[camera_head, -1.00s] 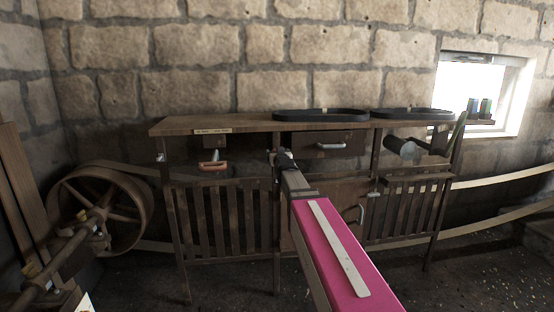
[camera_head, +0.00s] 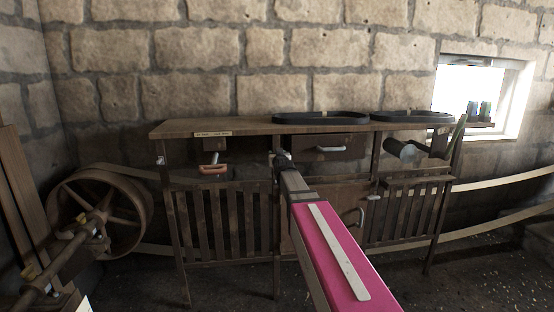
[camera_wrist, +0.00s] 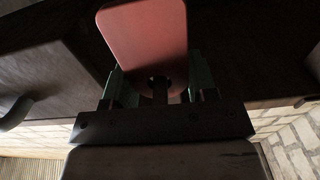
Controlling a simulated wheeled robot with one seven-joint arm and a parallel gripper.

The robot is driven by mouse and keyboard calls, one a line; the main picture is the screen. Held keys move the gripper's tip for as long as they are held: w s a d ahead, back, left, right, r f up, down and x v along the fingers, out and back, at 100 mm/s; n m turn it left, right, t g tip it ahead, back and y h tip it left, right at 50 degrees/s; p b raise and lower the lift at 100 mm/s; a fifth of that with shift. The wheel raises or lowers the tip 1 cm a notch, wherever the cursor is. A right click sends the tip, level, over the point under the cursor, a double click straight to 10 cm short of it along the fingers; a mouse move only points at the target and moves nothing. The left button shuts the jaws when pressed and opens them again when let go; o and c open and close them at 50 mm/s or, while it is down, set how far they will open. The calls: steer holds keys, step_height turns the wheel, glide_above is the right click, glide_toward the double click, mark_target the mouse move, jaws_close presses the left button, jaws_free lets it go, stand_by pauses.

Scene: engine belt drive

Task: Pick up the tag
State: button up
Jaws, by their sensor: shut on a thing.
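The tag (camera_wrist: 145,30) is a flat reddish plate with rounded corners and a dark round hole near its lower end. It stands upright in the wrist view, between the greenish fingers of my gripper (camera_wrist: 158,76). The gripper is shut on it. In the head view my gripper (camera_head: 281,160) is at the bench front, just left of the middle drawer. The tag cannot be made out there, being too small or hidden by my arm.
The wooden bench (camera_head: 225,123) stands against a stone wall, with black belts (camera_head: 321,118) on top. A drawer (camera_head: 310,150) with a pale handle is close right of my gripper. A red-handled piece (camera_head: 213,169) is left. A large wheel (camera_head: 105,210) stands at far left.

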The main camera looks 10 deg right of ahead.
steer(key=shift+r, duration=0.25)
steer(key=shift+s+r, duration=0.1)
steer(key=shift+s, duration=0.05)
steer(key=s, duration=1.7)
steer(key=w+r, duration=0.8)
steer(key=w, duration=0.1)
steer(key=shift+w+r, duration=0.25)
steer(key=shift+w, duration=0.1)
